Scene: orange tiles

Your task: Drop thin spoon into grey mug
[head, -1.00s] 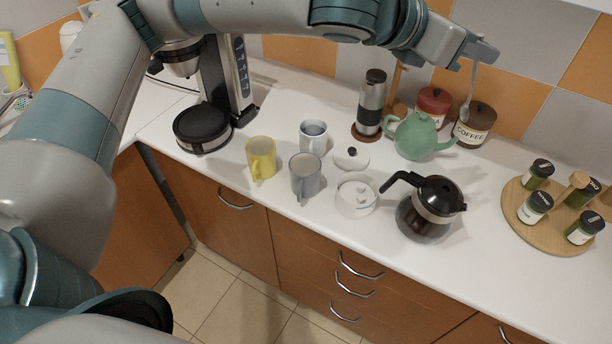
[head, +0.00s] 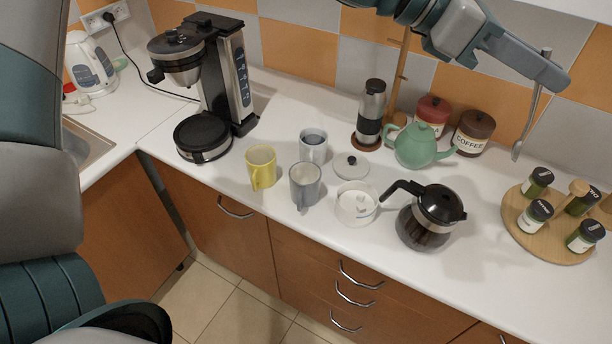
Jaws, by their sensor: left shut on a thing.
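The grey mug (head: 304,187) stands upright on the white counter, between a yellow mug (head: 262,168) and a sugar bowl. The thin spoon (head: 534,108) is a slim metal one, hanging near upright with its bowl end down. My left gripper (head: 549,70) is shut on the upper end of its handle, at the upper right of the head view. Gripper and spoon are well to the right of the grey mug, in the air above the counter. My right gripper is not in view.
A mug with dark liquid (head: 313,147) stands behind the grey mug. The sugar bowl (head: 356,208), its lid (head: 351,167), a coffee pot (head: 430,214) and a green teapot (head: 419,146) stand to the right. A round wooden board (head: 546,242) bears several spice jars.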

